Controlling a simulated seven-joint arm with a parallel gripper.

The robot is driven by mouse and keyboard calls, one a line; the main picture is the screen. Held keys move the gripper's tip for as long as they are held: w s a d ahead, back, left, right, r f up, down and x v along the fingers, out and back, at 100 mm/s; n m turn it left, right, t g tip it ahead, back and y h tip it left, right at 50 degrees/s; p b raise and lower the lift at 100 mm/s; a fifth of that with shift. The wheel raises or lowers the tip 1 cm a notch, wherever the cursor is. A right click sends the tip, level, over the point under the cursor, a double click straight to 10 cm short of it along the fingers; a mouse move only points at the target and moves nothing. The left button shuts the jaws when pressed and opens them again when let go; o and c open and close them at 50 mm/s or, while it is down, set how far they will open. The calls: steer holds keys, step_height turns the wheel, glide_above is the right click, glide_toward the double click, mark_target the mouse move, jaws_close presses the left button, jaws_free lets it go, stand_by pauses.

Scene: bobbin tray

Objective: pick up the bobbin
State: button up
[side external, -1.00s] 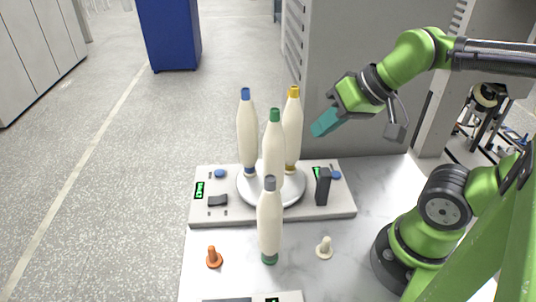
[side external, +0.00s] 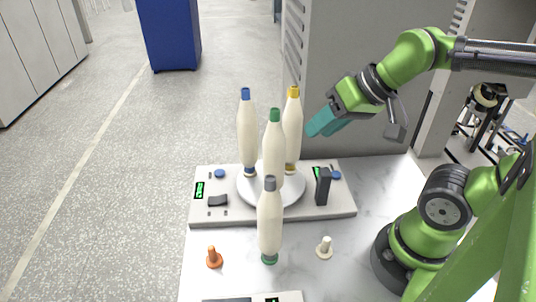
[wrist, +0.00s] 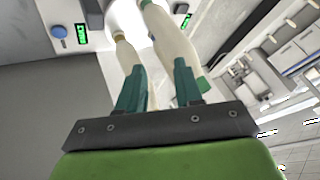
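Three tall cream bobbins stand upright on a round white plate (side external: 297,197): one blue-capped (side external: 247,135), one yellow-capped (side external: 293,125), one green-capped (side external: 273,150). A grey-capped bobbin (side external: 269,222) with a green foot stands in front of the plate. My gripper (side external: 315,130) has teal fingers. It is open and empty, up to the right of the yellow-capped bobbin's top and apart from it. In the wrist view, the yellow-capped bobbin (wrist: 126,57) passes partly behind the left finger; the green-capped one (wrist: 172,42) passes partly behind the right finger.
The plate sits on a grey panel (side external: 215,217) with blue buttons, green displays and a black upright block (side external: 323,187). An orange peg (side external: 213,258) and a cream peg (side external: 324,248) stand on the white table. A grey cabinet (side external: 350,80) rises behind.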

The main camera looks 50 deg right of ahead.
mark_target(267, 166)
steer(key=o, duration=0.8)
steer(key=s+d+f+m+g+y, duration=0.25)
steer(key=d+f+m+y, duration=0.5)
steer(key=m, duration=0.75)
steer(key=w+r+m+t+y, duration=0.2)
steer(key=w+m+t, duration=0.15)
steer(key=m, duration=0.25)
steer(key=x, duration=1.1)
steer(key=f+x, duration=0.1)
steer(key=x, duration=0.4)
steer(key=shift+a+f, duration=0.15)
